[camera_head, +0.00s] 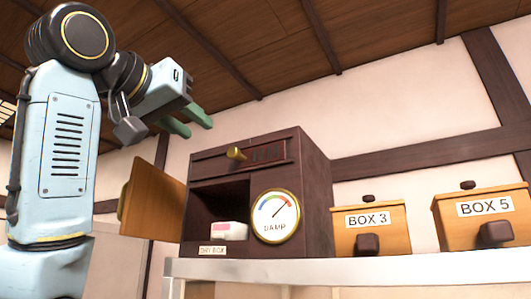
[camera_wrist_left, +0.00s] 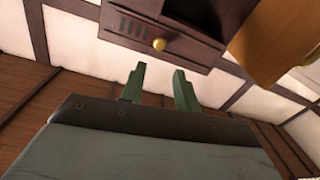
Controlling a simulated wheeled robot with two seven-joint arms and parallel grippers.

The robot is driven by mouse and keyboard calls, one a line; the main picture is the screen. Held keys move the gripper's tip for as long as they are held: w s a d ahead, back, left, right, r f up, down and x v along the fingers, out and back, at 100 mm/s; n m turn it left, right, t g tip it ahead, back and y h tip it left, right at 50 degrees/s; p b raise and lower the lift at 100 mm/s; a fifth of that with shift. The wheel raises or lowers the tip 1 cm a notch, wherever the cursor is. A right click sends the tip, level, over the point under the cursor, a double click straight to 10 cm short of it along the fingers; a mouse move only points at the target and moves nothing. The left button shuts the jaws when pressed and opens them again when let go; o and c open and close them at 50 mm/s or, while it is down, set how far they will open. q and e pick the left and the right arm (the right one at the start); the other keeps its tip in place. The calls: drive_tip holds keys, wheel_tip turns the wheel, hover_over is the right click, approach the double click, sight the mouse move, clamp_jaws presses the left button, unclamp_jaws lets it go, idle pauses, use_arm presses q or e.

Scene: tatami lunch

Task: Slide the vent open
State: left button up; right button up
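The vent (camera_head: 268,152) is a slotted strip in a frame across the upper front of the dark wooden dry box (camera_head: 318,190). I cannot tell whether the slots are open. In the left wrist view the knob (camera_wrist_left: 159,44) lies ahead of the fingertips, and the slots (camera_wrist_left: 130,32) are left of it. My left gripper (camera_head: 195,119) is above and left of the box, apart from the knob. Its green fingers are open and empty (camera_wrist_left: 160,72). My right gripper is not in view.
The box's wooden door (camera_head: 152,203) stands open at the left. A white and pink block (camera_head: 229,231) sits in the compartment beside a "DAMP" gauge (camera_head: 275,216). BOX 3 (camera_head: 370,240) and BOX 5 (camera_head: 482,220) stand to the right on the pale shelf (camera_head: 350,270).

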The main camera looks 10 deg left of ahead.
sight(231, 151)
use_arm(q)
drive_tip(key=p+x, duration=0.5)
drive_tip(key=x, duration=0.7)
drive_tip(key=shift+w+d, duration=0.15)
drive_tip(key=shift+w, duration=0.15)
drive_tip(key=shift+w+d, duration=0.1)
drive_tip(key=shift+w, duration=0.25)
drive_tip(key=shift+c, duration=0.2)
clamp_jaws()
